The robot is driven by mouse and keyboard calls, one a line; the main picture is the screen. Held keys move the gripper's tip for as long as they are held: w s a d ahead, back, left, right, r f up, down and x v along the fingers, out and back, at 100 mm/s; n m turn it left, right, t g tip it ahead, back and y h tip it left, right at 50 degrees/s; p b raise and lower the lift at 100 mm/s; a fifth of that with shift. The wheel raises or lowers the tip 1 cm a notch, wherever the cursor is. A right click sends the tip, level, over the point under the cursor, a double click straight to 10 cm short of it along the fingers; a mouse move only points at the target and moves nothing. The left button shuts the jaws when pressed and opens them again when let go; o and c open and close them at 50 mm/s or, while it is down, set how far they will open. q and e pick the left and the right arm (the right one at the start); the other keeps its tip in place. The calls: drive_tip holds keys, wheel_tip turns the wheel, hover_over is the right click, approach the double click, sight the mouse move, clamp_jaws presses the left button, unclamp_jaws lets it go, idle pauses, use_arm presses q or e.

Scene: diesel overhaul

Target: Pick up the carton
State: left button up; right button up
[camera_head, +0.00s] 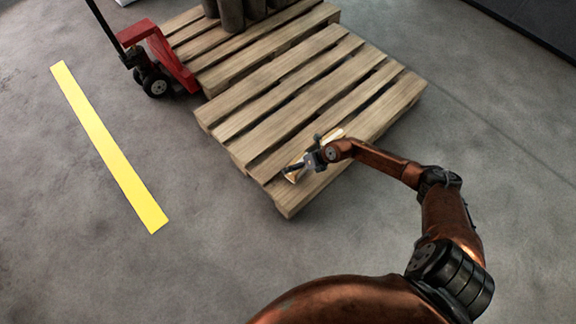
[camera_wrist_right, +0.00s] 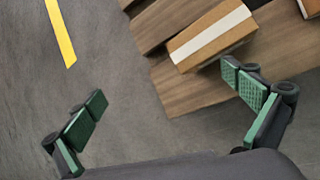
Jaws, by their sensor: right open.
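The carton (camera_wrist_right: 196,42) is a brown box with a pale tape stripe, lying on the wooden pallet in the right wrist view. In the head view part of a small brown carton (camera_head: 292,175) shows at the pallet's near corner, partly hidden by my right gripper (camera_head: 304,166). In the wrist view my right gripper (camera_wrist_right: 164,88) is open and empty, its green-padded fingers wide apart. The carton lies beyond the fingertips, toward the right finger, and is not between the pads. My left gripper is not in view.
The slatted wooden pallet (camera_head: 283,104) adjoins another pallet with dark cylinders (camera_head: 231,14) on it. A red pallet jack (camera_head: 172,62) stands at upper left. A yellow floor stripe (camera_head: 108,144) runs along bare floor at left. Another box edge (camera_wrist_right: 311,8) shows at the wrist view's upper right.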

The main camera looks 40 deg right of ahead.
sight(294, 176)
drive_tip(key=d+f+n+b, duration=0.1)
drive_tip(key=w+d+f+n+h+b, duration=0.1)
drive_tip(key=d, duration=0.1)
drive_tip(key=w+d+f+n+g+h+b, duration=0.1)
drive_tip(key=d+n, duration=0.1)
drive_tip(key=shift+w+d+h+b, duration=0.1)
drive_tip(key=shift+d+h+b, duration=0.2)
drive_tip(key=shift+h+b, duration=0.1)
drive_tip(key=shift+w+d+f, duration=0.1)
drive_tip(key=shift+w+f, duration=0.05)
drive_tip(key=shift+f, duration=0.1)
drive_tip(key=shift+b+x, duration=0.7)
drive_tip(key=shift+x, duration=0.2)
drive_tip(key=shift+s+b+x, duration=0.2)
drive_tip(key=shift+b+x, duration=0.75)
drive_tip(key=shift+x, duration=0.1)
drive_tip(key=shift+b+x, duration=0.6)
drive_tip(key=shift+x, duration=0.2)
drive_tip(key=shift+w+f+b, duration=0.25)
drive_tip(key=shift+f+b, duration=0.25)
drive_tip(key=shift+f, duration=0.2)
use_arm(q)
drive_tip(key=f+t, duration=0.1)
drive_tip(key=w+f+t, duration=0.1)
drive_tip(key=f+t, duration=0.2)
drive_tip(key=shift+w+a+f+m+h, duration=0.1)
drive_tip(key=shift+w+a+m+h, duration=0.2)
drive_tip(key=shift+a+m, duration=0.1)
